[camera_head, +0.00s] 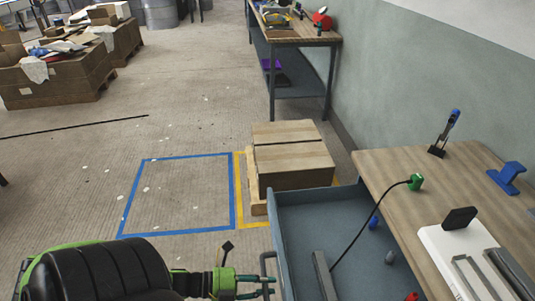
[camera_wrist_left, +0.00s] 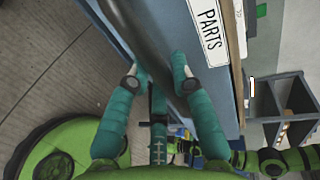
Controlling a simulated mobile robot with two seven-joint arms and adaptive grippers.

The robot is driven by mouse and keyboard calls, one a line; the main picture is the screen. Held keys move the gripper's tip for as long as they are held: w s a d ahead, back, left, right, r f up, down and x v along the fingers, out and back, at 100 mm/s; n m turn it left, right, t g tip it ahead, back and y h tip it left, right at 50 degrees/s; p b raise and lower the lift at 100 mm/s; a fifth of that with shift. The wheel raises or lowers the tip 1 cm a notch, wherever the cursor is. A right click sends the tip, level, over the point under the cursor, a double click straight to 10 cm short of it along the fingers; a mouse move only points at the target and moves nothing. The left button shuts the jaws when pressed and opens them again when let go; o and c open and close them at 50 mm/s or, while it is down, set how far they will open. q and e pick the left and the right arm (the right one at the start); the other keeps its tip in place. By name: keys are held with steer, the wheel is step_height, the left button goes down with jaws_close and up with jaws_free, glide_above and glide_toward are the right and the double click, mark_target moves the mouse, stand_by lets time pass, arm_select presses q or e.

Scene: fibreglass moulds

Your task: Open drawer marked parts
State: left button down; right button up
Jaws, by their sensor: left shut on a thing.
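The blue-grey drawer (camera_head: 300,204) stands pulled out from under the wooden workbench top, its inside showing. Its front carries a white label reading PARTS (camera_wrist_left: 209,30) in the left wrist view. A dark bar handle (camera_wrist_left: 145,40) runs along the front; its end also shows in the head view (camera_head: 264,263). My left gripper (camera_head: 262,286), green, is at the handle. In the left wrist view its teal fingers (camera_wrist_left: 160,70) are on either side of the bar, shut on it. My right gripper is not in view.
Small items and a grey bar (camera_head: 322,276) lie in the drawer. A black cable runs from a green plug (camera_head: 416,182) on the workbench (camera_head: 400,165) down over the drawer. Boxes on a pallet (camera_head: 290,157) stand just behind it. The blue-taped floor area (camera_head: 180,195) is clear.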

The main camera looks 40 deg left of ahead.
arm_select(q)
steer(key=c, duration=1)
jaws_free()
steer(key=shift+c, duration=0.2)
steer(key=v, duration=1.2)
